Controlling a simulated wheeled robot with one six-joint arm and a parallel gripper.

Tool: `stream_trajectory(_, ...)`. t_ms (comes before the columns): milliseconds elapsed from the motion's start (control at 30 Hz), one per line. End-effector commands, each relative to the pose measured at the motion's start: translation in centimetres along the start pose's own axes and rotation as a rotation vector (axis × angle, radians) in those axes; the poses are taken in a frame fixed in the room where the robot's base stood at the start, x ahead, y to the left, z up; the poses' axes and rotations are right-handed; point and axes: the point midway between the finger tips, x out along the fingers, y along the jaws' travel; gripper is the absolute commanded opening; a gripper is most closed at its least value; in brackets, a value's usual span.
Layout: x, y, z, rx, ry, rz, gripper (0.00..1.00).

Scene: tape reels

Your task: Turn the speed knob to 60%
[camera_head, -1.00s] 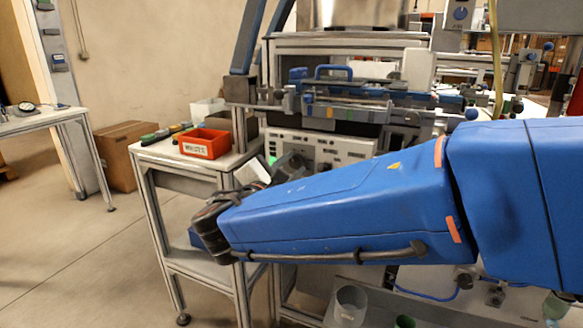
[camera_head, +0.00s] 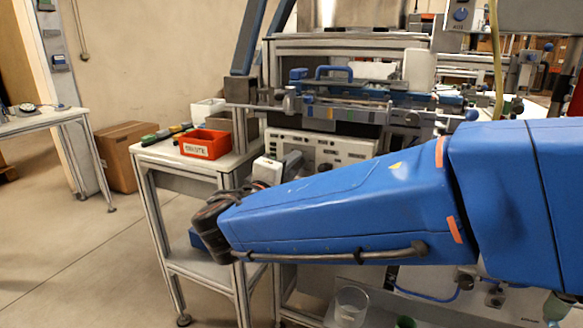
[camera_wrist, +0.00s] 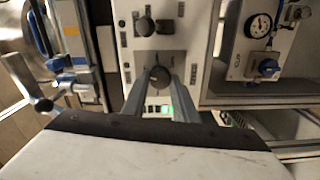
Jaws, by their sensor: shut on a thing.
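The light grey control panel (camera_head: 345,148) stands below the blue-handled machine, partly hidden by my blue arm. In the wrist view the panel (camera_wrist: 192,12) shows a dark round knob (camera_wrist: 159,76) between the tips of my gripper (camera_wrist: 160,80). My gripper is shut on this knob, one finger on each side. I take it for the speed knob, but its label and scale are too small to read. A second dark knob (camera_wrist: 145,26) sits farther up the panel. A lit green display (camera_wrist: 160,108) shows between the fingers; its value cannot be read.
An orange bin (camera_head: 205,144) stands on the side table left of the panel. A box with a gauge (camera_wrist: 262,42) and a blue knob is at the right in the wrist view. A clear cup (camera_head: 350,306) stands low in front. Floor at left is open.

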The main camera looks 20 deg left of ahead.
Motion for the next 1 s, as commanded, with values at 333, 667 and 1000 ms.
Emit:
stream_trajectory(333, -0.04, -0.16, 0.05, 0.107, -0.001, -0.002, 0.04)
stream_trajectory(667, -0.04, -0.18, 0.06, 0.119, -0.001, -0.003, 0.04)
stream_trajectory(1000, -0.03, -0.11, 0.04, 0.119, -0.001, -0.002, 0.45)
